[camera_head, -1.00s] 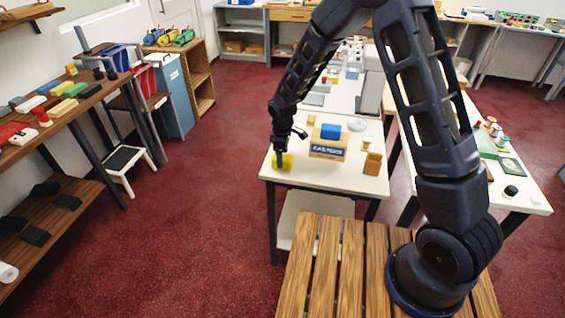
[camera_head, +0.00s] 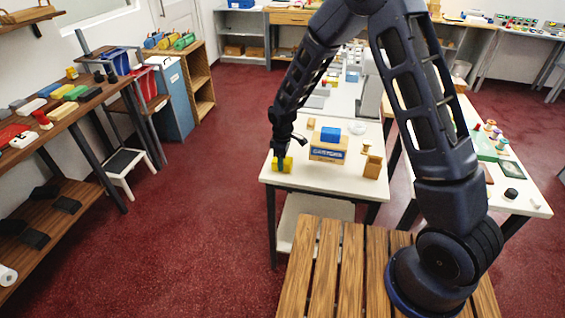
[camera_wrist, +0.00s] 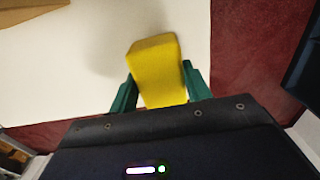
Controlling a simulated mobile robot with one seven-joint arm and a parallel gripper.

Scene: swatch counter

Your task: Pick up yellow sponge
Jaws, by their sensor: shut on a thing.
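The yellow sponge (camera_head: 287,164) is at the front left corner of the white table (camera_head: 315,183). In the wrist view the sponge (camera_wrist: 157,70) is a plain yellow block between two green fingers. My gripper (camera_head: 281,163) is shut on it, one finger on each side, and it also shows in the wrist view (camera_wrist: 159,92). The sponge is slightly tilted in the wrist view, with a soft shadow on the white top beside it. I cannot tell for sure whether it touches the table.
A cardboard box (camera_head: 328,149) with a blue block (camera_head: 330,134) on it stands to the right of the gripper. A wooden block (camera_head: 373,167) stands further right. The table edge is close to the sponge, with red floor (camera_head: 200,215) beyond it.

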